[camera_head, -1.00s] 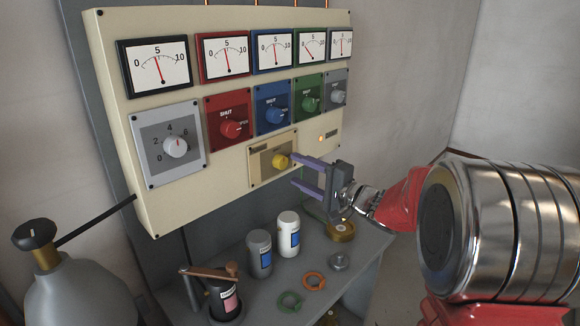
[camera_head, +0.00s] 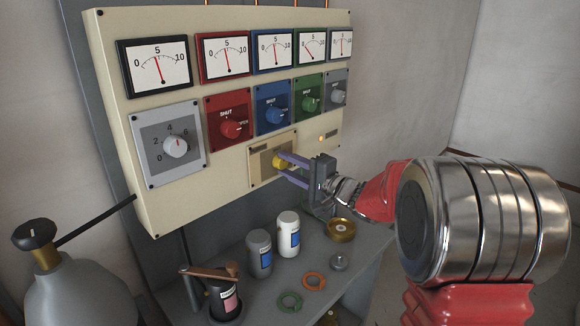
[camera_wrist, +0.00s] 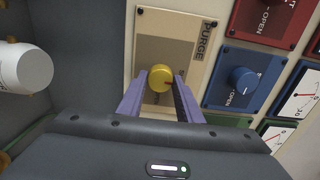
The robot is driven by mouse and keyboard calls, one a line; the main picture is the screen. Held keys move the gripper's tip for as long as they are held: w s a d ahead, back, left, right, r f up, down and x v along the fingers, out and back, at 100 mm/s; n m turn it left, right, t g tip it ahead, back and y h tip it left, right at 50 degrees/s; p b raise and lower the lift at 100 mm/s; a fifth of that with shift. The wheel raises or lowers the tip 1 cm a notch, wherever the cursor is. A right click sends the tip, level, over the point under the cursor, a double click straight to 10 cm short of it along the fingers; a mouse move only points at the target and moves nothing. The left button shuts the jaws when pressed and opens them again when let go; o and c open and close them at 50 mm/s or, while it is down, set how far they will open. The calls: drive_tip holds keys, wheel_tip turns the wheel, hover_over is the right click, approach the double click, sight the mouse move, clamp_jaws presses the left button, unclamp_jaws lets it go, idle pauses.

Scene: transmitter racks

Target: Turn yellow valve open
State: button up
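The yellow valve (camera_head: 278,160) is a round knob on a tan plate marked PURGE, low on the cream panel. In the wrist view the knob (camera_wrist: 160,77) is near the middle, with a dark reddish pointer mark toward its right side. My gripper (camera_head: 283,163) reaches it from the right in the head view. Its two purple fingers lie on either side of the knob and appear to touch it, one on each side. The fingers hide part of the knob and plate.
Red (camera_head: 231,129), blue (camera_head: 275,115) and green (camera_head: 310,104) knobs sit above the valve, under dial gauges. A grey shelf below holds a white bottle (camera_head: 289,234), a grey bottle (camera_head: 259,254), and loose rings. A grey cylinder (camera_head: 80,292) stands at left.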

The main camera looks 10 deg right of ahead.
drive_tip(key=shift+f, duration=0.1)
drive_tip(key=c, duration=0.5)
drive_tip(key=shift+d, duration=0.15)
